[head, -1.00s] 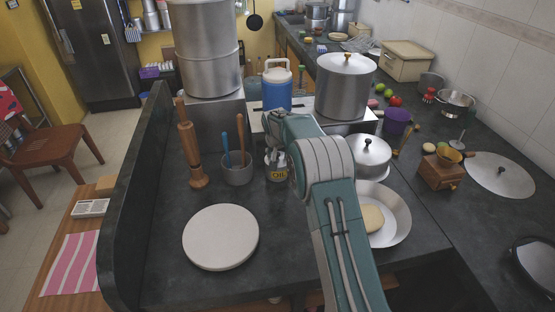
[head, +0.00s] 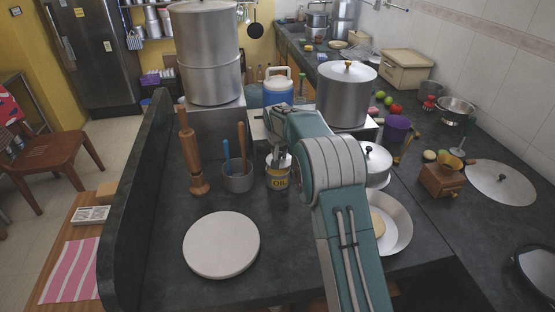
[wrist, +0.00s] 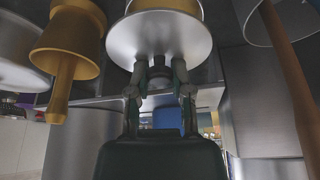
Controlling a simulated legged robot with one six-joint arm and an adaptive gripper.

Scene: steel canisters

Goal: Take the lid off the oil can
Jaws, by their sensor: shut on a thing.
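The oil can (head: 279,182), a small can with a yellow OIL label, stands upright on the dark counter beside the grey utensil cup. My gripper (head: 278,157) points down directly above it. In the wrist view, my gripper (wrist: 159,75) is shut on the dark knob of the silver lid (wrist: 160,38). The golden body of the can (wrist: 165,7) shows directly behind the lid. I cannot tell whether the lid still touches the can's rim. My forearm hides part of the counter to the right.
A lidded pot (head: 376,165) is close on the right. A round white board (head: 221,245) lies in front.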

